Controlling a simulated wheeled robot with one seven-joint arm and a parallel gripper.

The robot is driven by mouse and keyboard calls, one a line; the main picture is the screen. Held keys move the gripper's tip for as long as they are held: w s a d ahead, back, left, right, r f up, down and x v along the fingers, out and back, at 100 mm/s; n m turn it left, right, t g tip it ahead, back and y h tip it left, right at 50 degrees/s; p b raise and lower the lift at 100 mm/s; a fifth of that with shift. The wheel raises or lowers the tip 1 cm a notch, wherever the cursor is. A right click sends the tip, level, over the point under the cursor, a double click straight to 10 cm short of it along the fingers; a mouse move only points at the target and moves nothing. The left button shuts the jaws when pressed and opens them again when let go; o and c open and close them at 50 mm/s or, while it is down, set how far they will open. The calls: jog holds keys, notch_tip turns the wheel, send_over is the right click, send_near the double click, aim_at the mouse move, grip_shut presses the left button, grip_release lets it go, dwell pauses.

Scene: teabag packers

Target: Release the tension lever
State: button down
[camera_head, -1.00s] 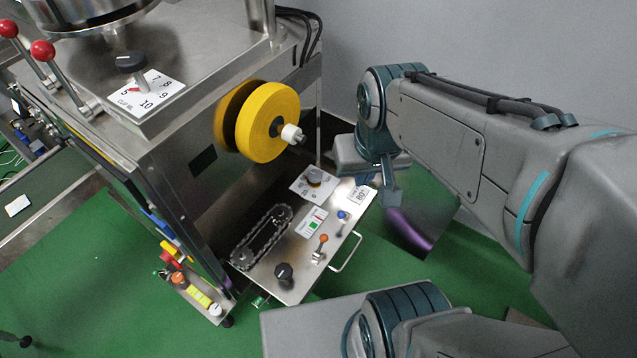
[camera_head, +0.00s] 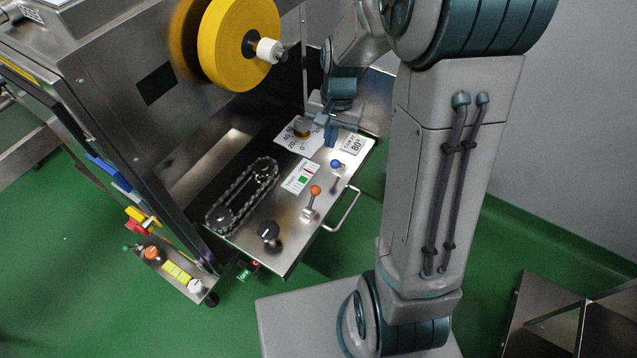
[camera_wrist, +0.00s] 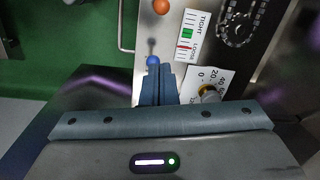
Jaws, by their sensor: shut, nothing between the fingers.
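A steel panel (camera_head: 285,228) carries two short levers, one with a blue ball (camera_head: 336,164) and one with an orange ball (camera_head: 315,190). A TIGHT/LOOSE label (camera_head: 301,177) with a green and a red mark lies beside them. I cannot tell from the label which lever it belongs to. My gripper (camera_head: 329,142) is over the far end of the panel, fingers pointing down, shut and empty. In the wrist view its fingertips (camera_wrist: 159,67) are right by the blue ball (camera_wrist: 153,61); I cannot tell whether they touch. The orange ball (camera_wrist: 161,6) is farther off.
A dial knob (camera_head: 302,126) stands close to my gripper. A chain loop (camera_head: 242,197), a black knob (camera_head: 269,232) and a side handle (camera_head: 345,208) are on the panel. A yellow roll (camera_head: 238,42) hangs above.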

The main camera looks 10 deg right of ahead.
aim_at(313, 199)
jog(key=shift+m, duration=0.4)
jog(key=f, duration=0.1)
jog(key=w+f+b, duration=0.1)
jog(key=f, duration=0.3)
jog(key=shift+w+d, duration=0.1)
jog(key=shift+w, duration=0.25)
jog(key=f+b, duration=0.1)
jog(key=f, duration=0.2)
jog(key=f+b, duration=0.1)
jog(key=f, duration=0.3)
jog(key=a+f+b, duration=0.1)
jog(key=f, duration=0.2)
jog(key=shift+s+f+b, duration=0.15)
jog(key=shift+b, duration=0.25)
jog(key=shift+s+a+r, duration=0.4)
jog(key=shift+s, duration=0.2)
jog(key=shift+s+a+r, duration=0.4)
jog(key=shift+s, duration=0.15)
jog(key=shift+s+a+r, duration=0.2)
jog(key=shift+s+a, duration=0.05)
jog(key=shift+s, duration=0.1)
jog(key=shift+a+r+b, duration=0.1)
jog(key=shift+a+b, duration=0.05)
jog(key=shift+b, duration=0.15)
